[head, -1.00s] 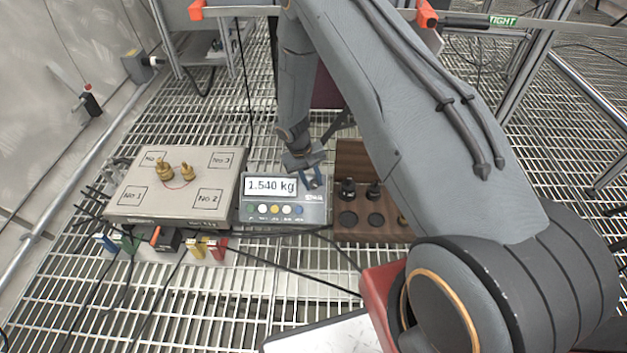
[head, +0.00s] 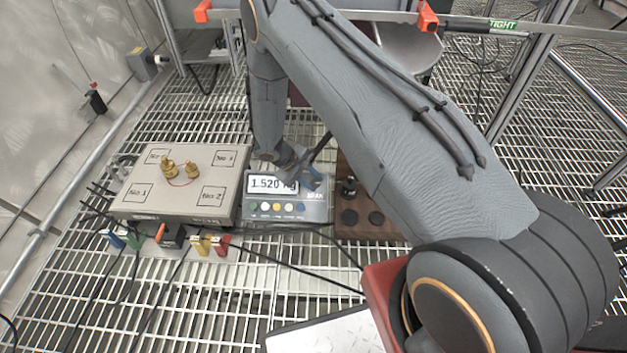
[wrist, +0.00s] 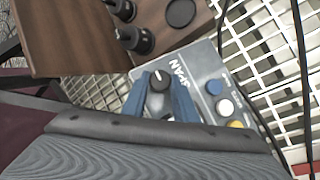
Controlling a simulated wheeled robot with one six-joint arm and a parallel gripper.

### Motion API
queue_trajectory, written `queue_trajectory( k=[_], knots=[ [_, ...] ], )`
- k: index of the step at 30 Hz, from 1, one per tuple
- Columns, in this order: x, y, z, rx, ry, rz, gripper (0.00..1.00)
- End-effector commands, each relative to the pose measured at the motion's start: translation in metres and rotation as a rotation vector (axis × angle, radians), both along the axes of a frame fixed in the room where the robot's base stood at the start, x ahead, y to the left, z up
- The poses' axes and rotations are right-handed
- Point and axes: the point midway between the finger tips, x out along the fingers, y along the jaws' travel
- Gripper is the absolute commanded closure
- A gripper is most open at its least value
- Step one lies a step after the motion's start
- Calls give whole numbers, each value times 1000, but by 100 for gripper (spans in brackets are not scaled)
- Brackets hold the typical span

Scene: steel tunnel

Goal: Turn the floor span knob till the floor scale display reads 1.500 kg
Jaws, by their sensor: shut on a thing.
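The floor scale display (head: 272,184) on the grey indicator box reads 1.520 kg, its unit partly covered by my gripper in the head view. The floor span knob (wrist: 160,80) is black with a pale mark, beside the word SPAN in the wrist view. My gripper (wrist: 161,88) has its two blue fingers on either side of the knob, shut on it. In the head view my gripper (head: 309,178) is over the right part of the box, and the knob is hidden there.
The scale platform (head: 135,200) with numbered squares and brass weights (head: 168,168) stands left of the box. A wooden block (head: 365,222) with black weights stands close on the right.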

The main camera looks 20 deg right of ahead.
Motion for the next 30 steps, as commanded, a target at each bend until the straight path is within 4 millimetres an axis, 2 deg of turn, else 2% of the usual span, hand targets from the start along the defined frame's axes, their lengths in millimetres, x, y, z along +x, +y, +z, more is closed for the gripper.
queue_trajectory(
  k=[12, 13, 16, 25, 30],
  knots=[
    [-1, 0, 0, -4, 3, 5, 96],
    [-1, 0, 0, -4, 3, 5, 71],
    [-1, 0, 0, -4, 3, 5, 55],
    [0, 0, 1, -3, 2, 4, 55],
    [-1, 10, 17, -2, -1, 5, 55]
  ],
)
